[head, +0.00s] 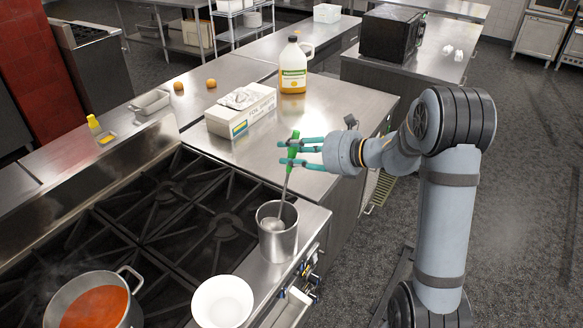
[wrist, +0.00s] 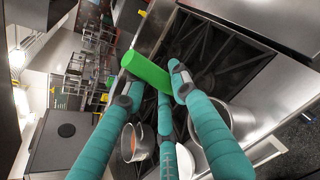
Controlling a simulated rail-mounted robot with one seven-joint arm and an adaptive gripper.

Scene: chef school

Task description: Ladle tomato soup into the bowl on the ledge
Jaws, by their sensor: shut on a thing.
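My gripper (head: 290,152) is shut on the green handle of a ladle (head: 293,143). The green handle (wrist: 147,72) also shows between my teal fingers in the wrist view. The ladle's metal shaft slants down into a tall steel canister (head: 283,245), and its scoop shows inside the canister's mouth. A steel pot (head: 128,315) of red-orange tomato soup (head: 95,306) steams on the stove at the lower left. The white bowl (head: 222,302) sits on the stove's front ledge, left of and nearer than the canister. It looks empty.
Black burner grates (head: 165,220) lie between the pot and the steel counter.

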